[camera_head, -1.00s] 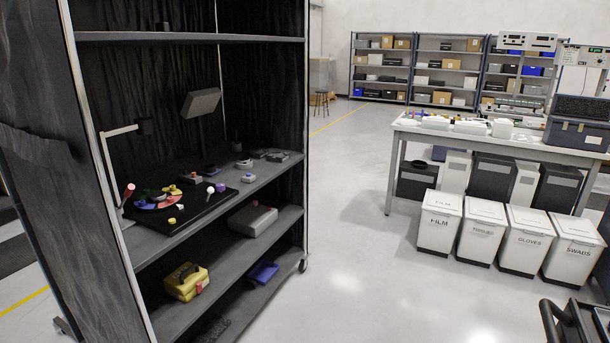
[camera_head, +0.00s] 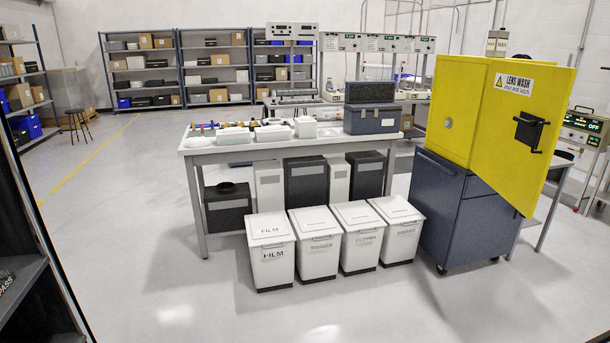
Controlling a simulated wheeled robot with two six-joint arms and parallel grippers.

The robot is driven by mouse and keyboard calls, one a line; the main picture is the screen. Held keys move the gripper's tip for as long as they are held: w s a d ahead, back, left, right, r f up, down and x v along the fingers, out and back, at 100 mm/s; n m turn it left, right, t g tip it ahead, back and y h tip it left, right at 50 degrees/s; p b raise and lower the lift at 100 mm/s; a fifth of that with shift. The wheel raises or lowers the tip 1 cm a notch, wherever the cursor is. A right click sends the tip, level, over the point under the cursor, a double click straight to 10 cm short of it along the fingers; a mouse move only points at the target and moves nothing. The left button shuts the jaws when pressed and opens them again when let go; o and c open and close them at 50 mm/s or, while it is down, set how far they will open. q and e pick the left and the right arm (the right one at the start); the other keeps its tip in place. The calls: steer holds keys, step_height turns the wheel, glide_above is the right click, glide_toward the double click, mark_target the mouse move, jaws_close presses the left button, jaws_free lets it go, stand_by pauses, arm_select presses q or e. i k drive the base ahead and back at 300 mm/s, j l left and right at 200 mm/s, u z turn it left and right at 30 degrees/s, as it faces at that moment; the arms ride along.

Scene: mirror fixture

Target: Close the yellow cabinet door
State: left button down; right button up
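The yellow cabinet (camera_head: 451,108) sits on a dark blue wheeled base cabinet at the right of the head view. Its yellow door (camera_head: 518,139) stands swung out toward the right front, with a "LENS WASH" label and a black latch handle (camera_head: 530,131) on the face I see. The door looks open, its lower edge hanging beside the base. The inside of the cabinet is hidden from here. Neither of my grippers is in view.
A white worktable (camera_head: 238,148) stands left of the cabinet, with white lidded bins (camera_head: 271,249) in front. A dark shelf rack (camera_head: 30,270) is at the left edge. The foreground floor (camera_head: 330,315) is clear. Stocked shelves (camera_head: 145,72) line the back wall.

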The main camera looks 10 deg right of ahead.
mark_target(513, 158)
steer(key=i+l+z, duration=0.1)
steer(key=i+z, duration=0.8)
steer(key=i+j+z, duration=0.2)
steer(key=z, duration=0.2)
steer(key=i+j+z, duration=0.45)
steer(key=l, duration=0.1)
